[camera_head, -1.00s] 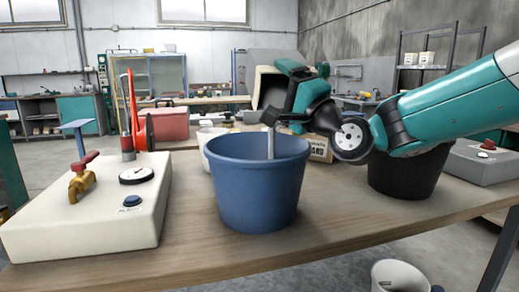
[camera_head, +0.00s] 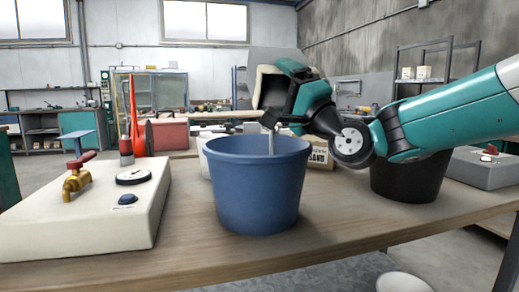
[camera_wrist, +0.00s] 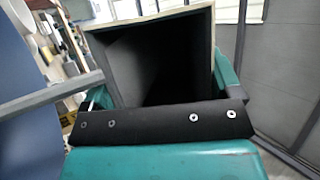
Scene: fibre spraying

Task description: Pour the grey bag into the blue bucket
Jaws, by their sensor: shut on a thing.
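The blue bucket (camera_head: 258,190) stands upright on the wooden table at the centre of the head view. A thin grey rod (camera_head: 271,140) stands up out of it. My gripper (camera_head: 280,112) is above and behind the bucket's rim, shut on the bag (camera_head: 258,82). The bag has a pale rim and a dark open mouth. It is tilted, with the mouth facing sideways. In the wrist view the bag's pale rim (camera_wrist: 150,22) and dark inside fill the middle. No material is seen falling from it. The bucket's inside is hidden in the head view.
A cream box (camera_head: 90,210) with a brass tap, red handle and gauge stands left on the table (camera_head: 340,222). A black bucket (camera_head: 405,178) stands right, under my arm. A white container and a printed carton (camera_head: 320,158) are behind the blue bucket.

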